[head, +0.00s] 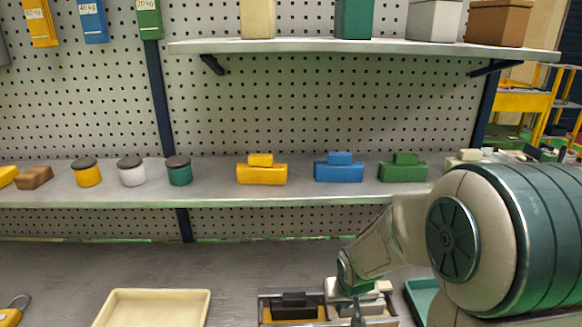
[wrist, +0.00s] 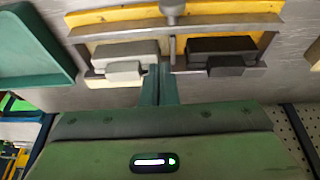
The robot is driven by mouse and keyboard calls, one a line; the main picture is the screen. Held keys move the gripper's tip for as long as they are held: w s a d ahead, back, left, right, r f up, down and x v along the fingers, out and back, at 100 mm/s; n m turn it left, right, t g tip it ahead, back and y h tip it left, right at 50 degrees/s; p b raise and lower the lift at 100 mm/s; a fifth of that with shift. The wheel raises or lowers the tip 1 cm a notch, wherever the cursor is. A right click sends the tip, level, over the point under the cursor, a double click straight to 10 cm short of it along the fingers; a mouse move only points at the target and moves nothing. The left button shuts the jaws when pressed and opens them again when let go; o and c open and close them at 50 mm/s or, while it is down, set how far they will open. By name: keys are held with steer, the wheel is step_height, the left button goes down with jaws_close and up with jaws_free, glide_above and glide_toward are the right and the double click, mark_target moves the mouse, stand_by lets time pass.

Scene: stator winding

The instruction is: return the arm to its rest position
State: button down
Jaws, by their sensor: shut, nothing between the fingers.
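My gripper (head: 357,312) is at the bottom of the head view, over the bench beside a metal-framed fixture with a yellow base (head: 322,313). In the wrist view its two narrow green fingers (wrist: 160,85) are together with nothing between them. The fixture also shows there (wrist: 135,17), with a light grey block (wrist: 124,52) and a dark block (wrist: 222,47) lying in it on either side of the fingers. In the head view the dark block (head: 293,300) is left of the gripper. My arm hides part of the fixture's right side.
A cream tray (head: 152,293) lies left of the fixture and a green tray (head: 420,294) right of it. A shelf (head: 215,193) behind carries round jars and yellow, blue (head: 338,170) and green blocks. A higher shelf (head: 360,47) holds boxes. The bench between the cream tray and fixture is clear.

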steer(key=s+r+b, duration=0.1)
steer(key=s+r, duration=0.4)
steer(key=s, duration=0.3)
steer(key=s+r+b, duration=0.1)
steer(key=s+r, duration=0.5)
steer(key=s, duration=0.3)
steer(key=shift+d+r+b, duration=0.15)
steer(key=shift+r+b, duration=0.1)
steer(key=shift+b, duration=0.15)
